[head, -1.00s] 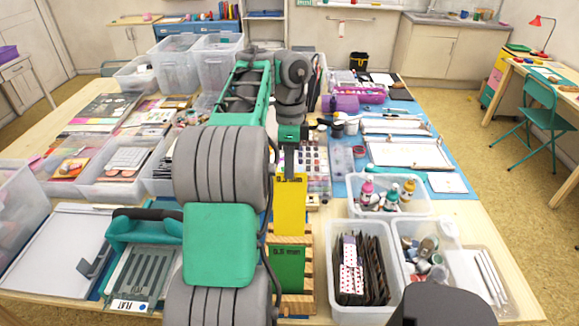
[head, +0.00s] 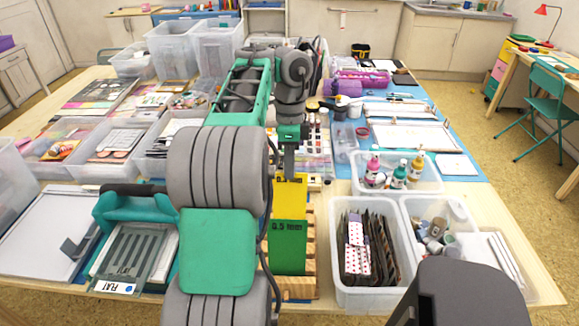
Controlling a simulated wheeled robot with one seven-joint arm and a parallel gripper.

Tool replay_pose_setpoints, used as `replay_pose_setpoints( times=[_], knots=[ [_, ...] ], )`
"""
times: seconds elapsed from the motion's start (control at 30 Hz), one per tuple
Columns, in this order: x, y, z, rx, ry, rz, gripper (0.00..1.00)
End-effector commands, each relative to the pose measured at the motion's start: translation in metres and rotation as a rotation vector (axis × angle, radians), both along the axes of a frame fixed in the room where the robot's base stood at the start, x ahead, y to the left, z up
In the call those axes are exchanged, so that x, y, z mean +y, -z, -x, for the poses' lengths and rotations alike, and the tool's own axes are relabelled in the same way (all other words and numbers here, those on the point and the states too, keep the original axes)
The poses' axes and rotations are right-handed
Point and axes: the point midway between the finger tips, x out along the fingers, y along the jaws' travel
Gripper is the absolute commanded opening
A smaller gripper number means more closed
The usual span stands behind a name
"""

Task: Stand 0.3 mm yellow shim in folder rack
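The yellow shim (head: 290,197) stands upright, its top edge at the fingertips of my gripper (head: 289,176), which appears shut on it. Its lower part is hidden behind a green shim (head: 287,246) marked "0.5 mm". The green shim stands upright in the wooden folder rack (head: 309,262), whose slats show at its right and below it. My arm covers the rack's left side. I cannot tell how deep the yellow shim's lower edge sits, or whether it touches the rack.
Right of the rack stands a clear bin (head: 341,297) of dark folders and cards. A bin with bottles (head: 399,173) is behind it. Left of my arm are a teal-handled press (head: 137,212) and a white board (head: 45,232). The table around the rack is crowded.

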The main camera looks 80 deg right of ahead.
Motion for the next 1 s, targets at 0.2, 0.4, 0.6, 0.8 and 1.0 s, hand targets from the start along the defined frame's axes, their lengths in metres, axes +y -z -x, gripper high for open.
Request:
replay_pose_setpoints(
  times=[0.2, 0.4, 0.6, 0.8, 1.0],
  knots=[
    [0.000, -0.001, 0.000, 0.000, 0.000, 0.000, 0.10],
    [0.000, -0.001, 0.000, 0.000, 0.000, 0.000, 0.26],
    [0.000, -0.001, 0.000, 0.000, -0.001, 0.000, 0.27],
    [-0.001, -0.008, 0.000, 0.000, 0.000, 0.000, 0.27],
    [-0.002, -0.020, -0.001, 0.000, -0.001, 0.000, 0.27]
  ],
)
